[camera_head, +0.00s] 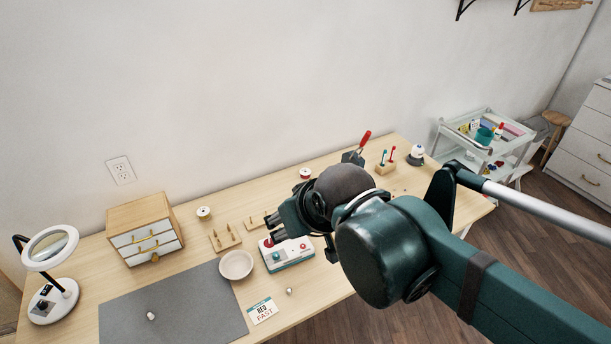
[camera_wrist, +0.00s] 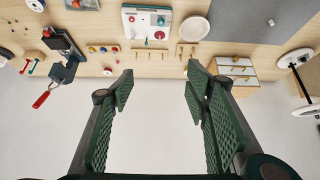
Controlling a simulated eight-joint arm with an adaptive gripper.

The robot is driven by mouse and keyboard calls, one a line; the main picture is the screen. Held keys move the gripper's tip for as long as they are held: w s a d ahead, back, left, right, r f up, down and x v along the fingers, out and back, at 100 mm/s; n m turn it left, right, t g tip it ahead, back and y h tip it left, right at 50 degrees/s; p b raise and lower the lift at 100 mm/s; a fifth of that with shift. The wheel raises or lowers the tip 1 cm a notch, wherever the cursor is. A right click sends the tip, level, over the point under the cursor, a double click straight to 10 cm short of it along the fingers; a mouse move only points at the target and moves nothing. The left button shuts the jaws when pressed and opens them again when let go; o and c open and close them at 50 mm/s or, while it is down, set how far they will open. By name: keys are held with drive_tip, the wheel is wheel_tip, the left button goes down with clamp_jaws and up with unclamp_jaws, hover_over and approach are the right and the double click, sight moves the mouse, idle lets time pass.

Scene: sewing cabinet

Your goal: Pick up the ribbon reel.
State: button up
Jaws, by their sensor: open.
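Two small reel-like things stand at the back of the wooden table. The other is a pale reel with a darker centre (camera_head: 204,212), near the drawer box. I cannot tell which is the ribbon reel. My gripper (camera_head: 276,227) is over the table's middle, near the red-knobbed box in the picture. In the wrist view my gripper (camera_wrist: 156,82) is open, with nothing between its fingers.
A drawer box (camera_head: 145,230), ring lamp (camera_head: 52,250), grey mat (camera_head: 180,308), bowl (camera_head: 236,265), peg racks (camera_head: 225,238) and red-knobbed box (camera_head: 288,255) occupy the left and middle. A red-handled tool (camera_head: 360,148) and a peg block (camera_head: 385,168) stand right. A wall runs behind.

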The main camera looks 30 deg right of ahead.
drive_tip(key=shift+w, duration=0.1)
idle(0.3)
drive_tip(key=w+d+r+m+g, duration=0.1)
drive_tip(key=w+d+r+m, duration=0.15)
drive_tip(key=w, duration=0.55)
drive_tip(key=w+d+r+m+g, duration=0.1)
drive_tip(key=w+d+r+m, duration=0.15)
drive_tip(key=w, duration=0.45)
drive_tip(key=m+g, duration=0.5)
drive_tip(key=m, duration=0.5)
hover_over(305, 174)
drive_tip(key=w+d, duration=0.1)
drive_tip(key=w, duration=0.1)
wheel_tip(305, 174, down, 31)
drive_tip(key=shift+f, duration=0.2)
drive_tip(key=shift+f, duration=1.3)
